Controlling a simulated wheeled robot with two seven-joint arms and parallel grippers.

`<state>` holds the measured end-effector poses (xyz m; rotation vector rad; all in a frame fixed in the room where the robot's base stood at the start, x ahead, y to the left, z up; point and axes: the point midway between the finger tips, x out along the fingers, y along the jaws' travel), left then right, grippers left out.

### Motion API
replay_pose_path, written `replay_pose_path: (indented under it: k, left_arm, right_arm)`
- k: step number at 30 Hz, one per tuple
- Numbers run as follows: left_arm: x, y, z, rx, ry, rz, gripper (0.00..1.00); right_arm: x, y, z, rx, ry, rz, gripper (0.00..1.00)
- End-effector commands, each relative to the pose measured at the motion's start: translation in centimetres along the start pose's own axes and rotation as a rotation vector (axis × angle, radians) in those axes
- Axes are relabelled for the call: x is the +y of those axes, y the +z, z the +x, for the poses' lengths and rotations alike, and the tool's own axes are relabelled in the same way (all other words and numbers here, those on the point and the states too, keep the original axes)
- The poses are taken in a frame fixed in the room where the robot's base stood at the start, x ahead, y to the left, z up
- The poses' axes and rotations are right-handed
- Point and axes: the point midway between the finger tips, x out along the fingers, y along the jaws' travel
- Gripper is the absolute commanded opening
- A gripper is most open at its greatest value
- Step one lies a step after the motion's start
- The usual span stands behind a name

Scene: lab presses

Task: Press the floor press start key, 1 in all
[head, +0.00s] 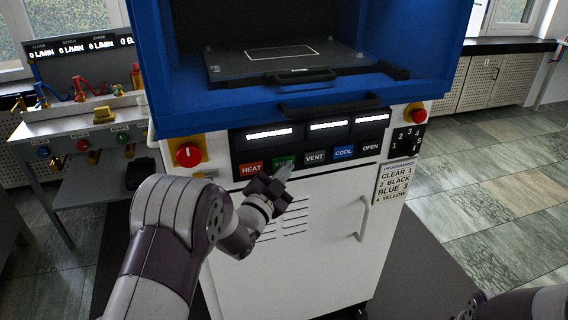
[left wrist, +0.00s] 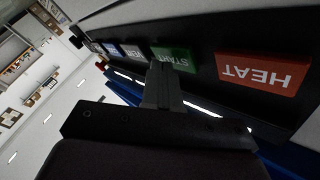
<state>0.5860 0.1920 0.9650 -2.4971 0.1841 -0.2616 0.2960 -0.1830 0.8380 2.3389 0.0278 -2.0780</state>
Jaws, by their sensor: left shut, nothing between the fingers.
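The floor press (head: 310,235) is a white cabinet with a blue frame and a dark control panel. Its green START key (head: 281,161) sits between the red HEAT key (head: 251,168) and the grey VENT key (head: 315,156). My left gripper (head: 286,171) is shut and empty, its tips at the lower edge of START in the head view and partly covering it. In the left wrist view the tips overlap one end of the green START key (left wrist: 174,58); HEAT (left wrist: 262,73) is clear to the right. I cannot tell whether the tips touch the key.
Blue COOL (head: 343,152) and dark OPEN (head: 370,147) keys continue the row rightward. A red knob (head: 188,154) is left of the panel, a red button (head: 419,115) right. A door handle (head: 361,222) projects below. A bench (head: 80,125) stands left; floor at right is clear.

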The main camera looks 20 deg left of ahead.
Motion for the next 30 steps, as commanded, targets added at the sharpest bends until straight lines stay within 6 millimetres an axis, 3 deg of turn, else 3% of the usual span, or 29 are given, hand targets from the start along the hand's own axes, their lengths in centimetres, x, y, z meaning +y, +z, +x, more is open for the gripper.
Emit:
replay_pose_path:
  k: [16,30]
  left_arm:
    - [0.8,-0.8,-1.0,0.001,0.001,0.0,0.0]
    - [3.0,-3.0,-4.0,0.001,0.001,0.0,0.0]
  right_arm:
    - [0.0,0.0,0.2,0.0,0.0,0.0,0.0]
    - [0.0,0.0,0.3,0.0,0.0,0.0,0.0]
